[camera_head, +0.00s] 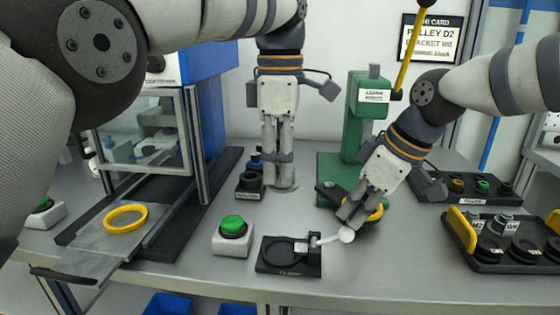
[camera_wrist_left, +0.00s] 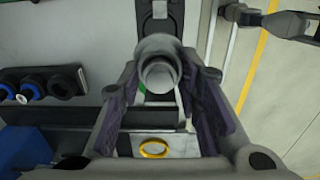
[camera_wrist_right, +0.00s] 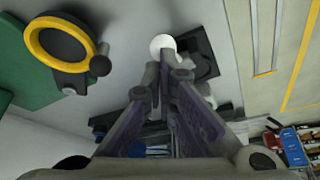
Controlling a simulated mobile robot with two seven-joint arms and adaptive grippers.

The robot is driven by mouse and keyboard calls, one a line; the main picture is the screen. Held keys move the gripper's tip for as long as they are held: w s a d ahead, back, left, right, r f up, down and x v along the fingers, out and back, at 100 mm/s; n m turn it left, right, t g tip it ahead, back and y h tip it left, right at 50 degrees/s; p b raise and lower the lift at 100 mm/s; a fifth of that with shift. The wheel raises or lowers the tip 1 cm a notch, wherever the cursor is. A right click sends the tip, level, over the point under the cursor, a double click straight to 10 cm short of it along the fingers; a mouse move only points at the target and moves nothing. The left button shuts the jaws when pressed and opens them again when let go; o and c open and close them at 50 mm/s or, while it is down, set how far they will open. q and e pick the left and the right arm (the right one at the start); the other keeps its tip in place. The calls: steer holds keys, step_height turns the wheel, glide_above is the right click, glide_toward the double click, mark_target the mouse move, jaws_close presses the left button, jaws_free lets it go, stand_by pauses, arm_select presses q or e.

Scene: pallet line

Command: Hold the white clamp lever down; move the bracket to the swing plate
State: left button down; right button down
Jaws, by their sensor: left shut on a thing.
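My left gripper (camera_head: 279,180) points down behind the green button and is shut on a grey cylindrical bracket (camera_head: 285,188). The bracket's round end (camera_wrist_left: 158,72) shows between the fingers in the left wrist view. The white clamp lever (camera_head: 345,235) lies nearly level, its ball end pointing right from the black clamp base (camera_head: 275,267). My right gripper (camera_head: 346,214) looks shut, its fingertips close to the ball (camera_wrist_right: 163,45); I cannot tell whether they touch. The round plate with a yellow rim (camera_wrist_right: 60,42), apparently the swing plate, is by the green press, partly hidden behind my right gripper in the head view.
A green press (camera_head: 368,120) stands behind my right gripper. A green button (camera_head: 233,228) sits left of the clamp. A sliding tray with a yellow ring (camera_head: 126,218) is at left.

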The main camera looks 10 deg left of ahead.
steer(key=shift+r, duration=2.3)
steer(key=shift+s+f, duration=0.1)
